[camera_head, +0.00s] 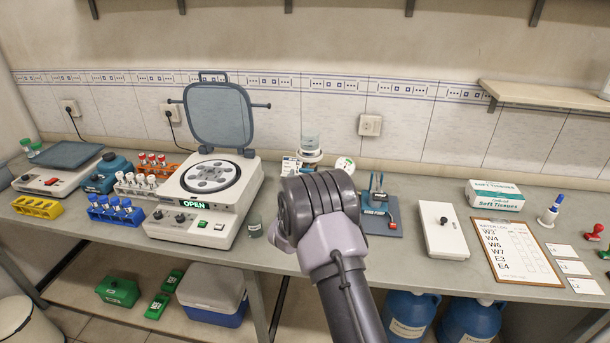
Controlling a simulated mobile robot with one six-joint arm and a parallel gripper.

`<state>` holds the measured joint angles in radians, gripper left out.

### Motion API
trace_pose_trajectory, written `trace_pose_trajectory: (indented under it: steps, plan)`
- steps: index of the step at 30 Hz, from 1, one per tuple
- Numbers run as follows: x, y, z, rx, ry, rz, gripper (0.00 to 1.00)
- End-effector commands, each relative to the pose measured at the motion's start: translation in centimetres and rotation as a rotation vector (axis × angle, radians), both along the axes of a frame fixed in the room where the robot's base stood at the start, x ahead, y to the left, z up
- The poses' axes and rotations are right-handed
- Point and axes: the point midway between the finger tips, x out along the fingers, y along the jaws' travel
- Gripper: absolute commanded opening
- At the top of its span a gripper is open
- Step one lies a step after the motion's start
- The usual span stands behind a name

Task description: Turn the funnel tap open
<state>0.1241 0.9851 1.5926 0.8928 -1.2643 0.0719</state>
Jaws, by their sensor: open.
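A clear glass vessel with pale liquid (310,142), possibly the funnel, stands at the back of the bench near the wall, above a white round piece (309,156). What lies below it is partly hidden by my arm. I cannot make out a tap on it. My arm rises from the bottom of the picture, and its dark ribbed joint covers the bench in front of the vessel. My gripper's fingers do not show; the arm may hide them.
A centrifuge with raised lid (222,228) and a small glass bottle (255,225) stand left of my arm. A shelf (545,96) juts out at upper right.

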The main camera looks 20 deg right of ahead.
Motion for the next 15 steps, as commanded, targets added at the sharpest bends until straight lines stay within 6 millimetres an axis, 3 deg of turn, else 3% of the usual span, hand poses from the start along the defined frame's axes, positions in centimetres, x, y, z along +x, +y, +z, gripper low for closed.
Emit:
trace_pose_trajectory:
  steps: [6,14,15]
  plan:
    - [1.9,-1.3,0.0,-0.001,-0.001,0.0,0.65]
    - [2.1,-1.4,0.0,0.0,0.0,0.001,0.65]
    - [2.1,-1.4,0.0,0.0,0.0,0.001,0.6]
